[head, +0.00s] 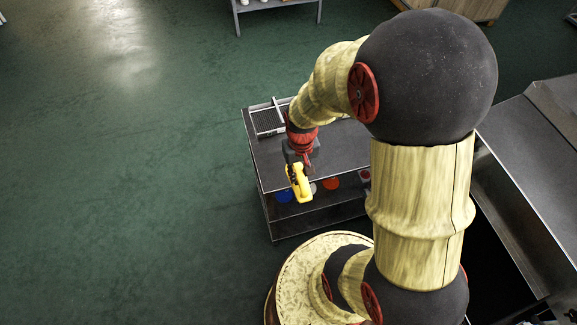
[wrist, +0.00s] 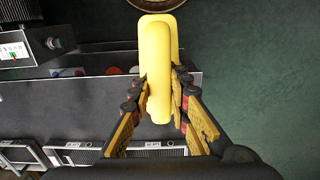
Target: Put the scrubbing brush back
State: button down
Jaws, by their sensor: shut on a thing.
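The scrubbing brush, a yellow block-like piece with a raised grip, shows in the head view (head: 301,184) and fills the upper middle of the wrist view (wrist: 158,50). My gripper (wrist: 160,88) is shut on it, one finger on each side. In the head view my gripper (head: 297,163) holds it at the front edge of the dark cart top (head: 262,160). I cannot tell its exact height above the cart. The brush's underside is hidden.
A grey slotted tray (head: 268,121) sits at the cart's back left. The lower shelf holds several coloured round things, including a blue one (head: 284,197) and a red one (head: 331,183). A metal trough (head: 520,225) stands at right. Green floor (head: 120,190) is clear at left.

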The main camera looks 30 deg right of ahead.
jog(key=shift+w+d+f+b, duration=0.65)
jog(key=shift+w+d+f, duration=0.1)
jog(key=shift+w+f, duration=1.4)
jog(key=shift+w+d+f+b, duration=0.7)
jog(key=shift+w+f, duration=1.4)
jog(key=shift+w+d+f+b, duration=0.65)
jog(key=shift+w+d+f, duration=0.1)
jog(key=shift+w+f, duration=1.4)
jog(key=shift+f, duration=0.1)
jog(key=shift+f, duration=0.1)
jog(key=c, duration=1.7)
grip_release()
jog(key=shift+c, duration=0.2)
jog(key=shift+o, duration=0.3)
